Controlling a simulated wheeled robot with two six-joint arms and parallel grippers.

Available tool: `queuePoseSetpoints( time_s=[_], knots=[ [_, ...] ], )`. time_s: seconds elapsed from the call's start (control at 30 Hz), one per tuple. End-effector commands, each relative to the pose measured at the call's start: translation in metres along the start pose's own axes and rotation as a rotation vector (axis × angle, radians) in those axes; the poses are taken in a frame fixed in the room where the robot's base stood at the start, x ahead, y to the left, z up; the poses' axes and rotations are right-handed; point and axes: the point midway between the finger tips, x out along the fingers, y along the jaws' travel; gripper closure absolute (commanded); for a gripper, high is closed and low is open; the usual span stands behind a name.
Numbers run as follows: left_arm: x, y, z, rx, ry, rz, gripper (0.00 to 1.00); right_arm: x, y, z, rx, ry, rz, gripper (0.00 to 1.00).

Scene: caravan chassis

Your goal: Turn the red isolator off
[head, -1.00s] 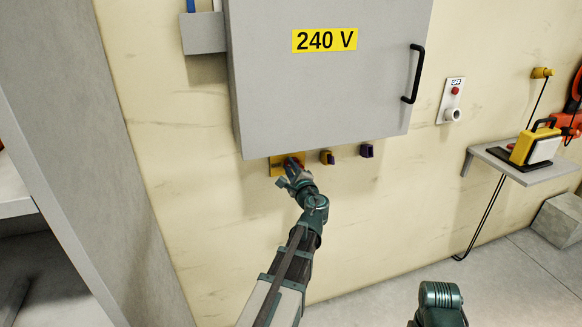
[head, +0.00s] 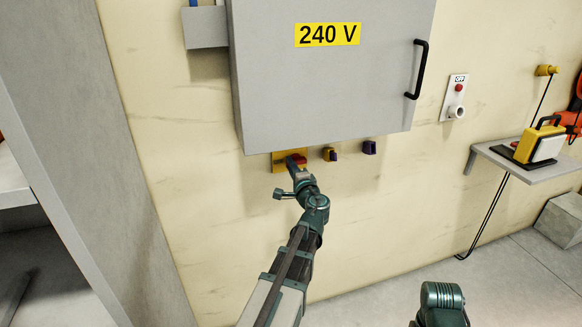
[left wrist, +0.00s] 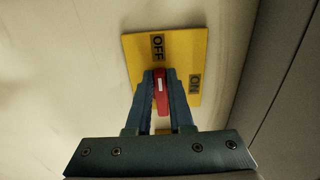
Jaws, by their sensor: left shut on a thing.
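The red isolator handle (head: 300,159) sits on a yellow plate (head: 279,163) just under the grey cabinet. In the left wrist view the plate (left wrist: 190,48) carries an OFF label (left wrist: 157,47) at its top and an ON label (left wrist: 195,84) at its right. My left gripper (head: 296,170) is at the isolator. In the left wrist view its two fingers (left wrist: 160,100) are shut on the red handle (left wrist: 161,97), one on each side. The handle lies in line with the OFF label. The finger bar hides the plate's lower part.
The grey cabinet (head: 290,85) with a 240 V sign overhangs the isolator. A small yellow-based switch (head: 329,154) and a purple one (head: 369,148) are to the right. A shelf (head: 537,172) with a yellow lamp is farther right. A grey panel (head: 60,110) stands at left.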

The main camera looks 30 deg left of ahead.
Motion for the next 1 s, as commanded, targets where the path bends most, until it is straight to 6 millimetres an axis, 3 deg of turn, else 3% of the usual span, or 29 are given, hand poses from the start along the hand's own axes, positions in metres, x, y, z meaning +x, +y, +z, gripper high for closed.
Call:
queuePoseSetpoints(
  time_s=[0.33,0.37,0.53,1.0],
  knots=[
    [-0.0010,0.0009,0.0010,-0.007,-0.002,0.002,1.00,0.0004,0.0000,0.0000,0.000,0.000,0.000,0.50],
    [-0.0010,0.0009,0.0010,-0.007,-0.002,0.003,0.78,0.0004,0.0000,0.0000,0.000,0.000,0.000,0.50],
    [-0.0008,0.0007,0.0007,-0.005,-0.001,0.002,0.50,0.0003,0.0000,0.0000,0.000,0.000,0.000,0.50],
    [-0.0062,0.0003,0.0023,-0.003,0.000,0.001,0.50,0.0001,0.0000,0.0001,0.000,0.000,0.000,0.50]
  ],
)
